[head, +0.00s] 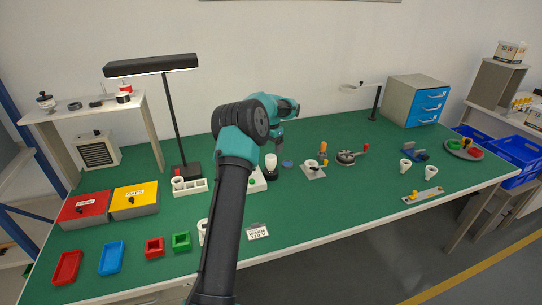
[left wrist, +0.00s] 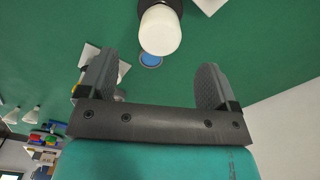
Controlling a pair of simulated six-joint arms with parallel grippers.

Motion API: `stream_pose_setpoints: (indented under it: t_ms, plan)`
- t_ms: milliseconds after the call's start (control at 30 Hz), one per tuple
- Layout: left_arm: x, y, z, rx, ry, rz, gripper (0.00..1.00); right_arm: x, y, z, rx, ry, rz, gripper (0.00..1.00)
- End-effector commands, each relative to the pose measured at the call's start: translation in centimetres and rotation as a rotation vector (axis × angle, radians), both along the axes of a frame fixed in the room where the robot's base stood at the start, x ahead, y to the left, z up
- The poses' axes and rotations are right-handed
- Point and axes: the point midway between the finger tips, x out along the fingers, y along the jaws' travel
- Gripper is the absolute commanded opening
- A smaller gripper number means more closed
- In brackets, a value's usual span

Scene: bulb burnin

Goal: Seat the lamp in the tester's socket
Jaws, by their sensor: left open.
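A white lamp (head: 271,161) stands upright with its lower end in a dark round base (head: 271,176), right of a white box with a green button (head: 252,182), which may be the tester. In the left wrist view the white lamp (left wrist: 160,30) lies just beyond the fingertips, its dark base cut by the top edge. My left gripper (head: 278,143) is above and near the lamp, partly hidden by my own arm. In the left wrist view its jaws (left wrist: 157,66) are wide open and empty. My right gripper is not in view.
A blue disc (head: 288,164) lies close behind the lamp. A fixture with an orange knob (head: 322,160) stands to the right. A black desk lamp (head: 178,120) and white rack (head: 190,187) stand left. Red and yellow boxes (head: 134,200) and small trays fill the left front.

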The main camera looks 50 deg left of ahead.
Motion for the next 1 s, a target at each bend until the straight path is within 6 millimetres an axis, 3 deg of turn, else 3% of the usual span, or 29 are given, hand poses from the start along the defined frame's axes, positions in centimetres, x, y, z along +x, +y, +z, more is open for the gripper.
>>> stream_pose_setpoints:
  t_ms: [200, 400, 1000]
  plan:
    - [0.1, 0.0, 4.3, 0.002, -0.004, 0.000, 0.84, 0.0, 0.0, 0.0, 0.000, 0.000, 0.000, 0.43]
    - [0.1, 0.0, 7.1, 0.002, -0.002, 0.000, 0.84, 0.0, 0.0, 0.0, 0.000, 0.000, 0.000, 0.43]
    - [0.0, 0.0, 7.9, 0.000, 0.000, -0.001, 0.84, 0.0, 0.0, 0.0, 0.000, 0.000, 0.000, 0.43]
